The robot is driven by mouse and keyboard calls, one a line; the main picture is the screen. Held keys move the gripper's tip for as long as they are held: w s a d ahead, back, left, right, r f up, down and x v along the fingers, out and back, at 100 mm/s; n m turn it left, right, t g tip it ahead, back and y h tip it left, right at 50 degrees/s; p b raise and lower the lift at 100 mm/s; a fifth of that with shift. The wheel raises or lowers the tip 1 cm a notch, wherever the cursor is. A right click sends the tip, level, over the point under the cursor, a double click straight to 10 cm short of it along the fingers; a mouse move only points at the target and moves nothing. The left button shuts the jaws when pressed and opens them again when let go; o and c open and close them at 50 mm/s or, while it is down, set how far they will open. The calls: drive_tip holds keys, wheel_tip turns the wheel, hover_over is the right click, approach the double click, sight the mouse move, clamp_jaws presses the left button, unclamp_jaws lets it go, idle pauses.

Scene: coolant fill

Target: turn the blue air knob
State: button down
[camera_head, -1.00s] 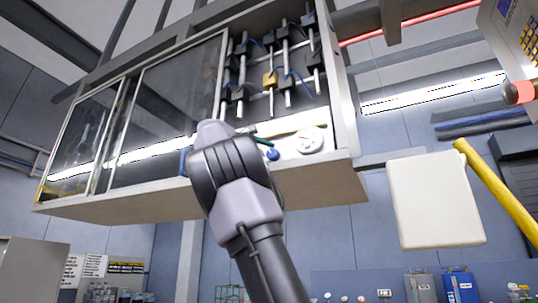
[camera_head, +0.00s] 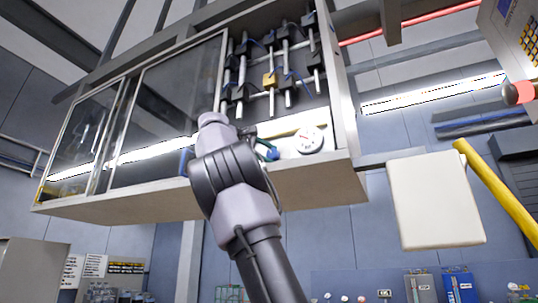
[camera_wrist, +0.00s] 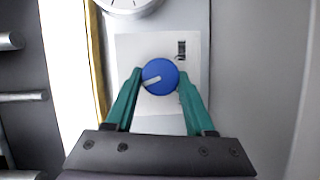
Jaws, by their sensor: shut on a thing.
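The blue air knob (camera_wrist: 160,77) is a round dial with a pale pointer mark, on a light square plate (camera_wrist: 133,50) in the wrist view. The pointer points to the left and slightly down. My gripper (camera_wrist: 159,80) has its two green fingers against the left and right sides of the knob, shut on it. In the head view my arm reaches up to the open right part of the cabinet, and a bit of green finger (camera_head: 270,152) shows beside my wrist.
A round white gauge (camera_head: 309,139) sits right of my gripper in the cabinet (camera_head: 350,110). Glass doors (camera_head: 165,100) cover its left part. Rods and black blocks hang above. A white panel (camera_head: 435,200) and a yellow bar (camera_head: 497,190) stand to the right.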

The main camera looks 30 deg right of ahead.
drive_tip(key=m+y, duration=0.1)
drive_tip(key=m, duration=0.2)
drive_tip(key=shift+d+r+m+y, duration=0.1)
drive_tip(key=shift+r+m+y, duration=0.05)
drive_tip(key=shift+m+y, duration=0.25)
drive_tip(key=m+t+y, duration=0.1)
drive_tip(key=m, duration=0.2)
drive_tip(key=shift+s+r+y, duration=0.1)
drive_tip(key=shift+y, duration=0.3)
drive_tip(key=m, duration=0.1)
drive_tip(key=m+t+y, duration=0.1)
drive_tip(key=m, duration=0.1)
drive_tip(key=shift+s+d+y, duration=0.1)
drive_tip(key=shift+s+y, duration=0.05)
drive_tip(key=shift+y, duration=0.15)
drive_tip(key=shift+m+t+y, duration=0.6)
drive_tip(key=shift+m+t, duration=0.2)
drive_tip(key=shift+m, duration=0.5)
drive_tip(key=shift+c, duration=1.3)
unclamp_jaws()
drive_tip(key=shift+s, duration=0.1)
drive_tip(key=shift+d+r, duration=0.1)
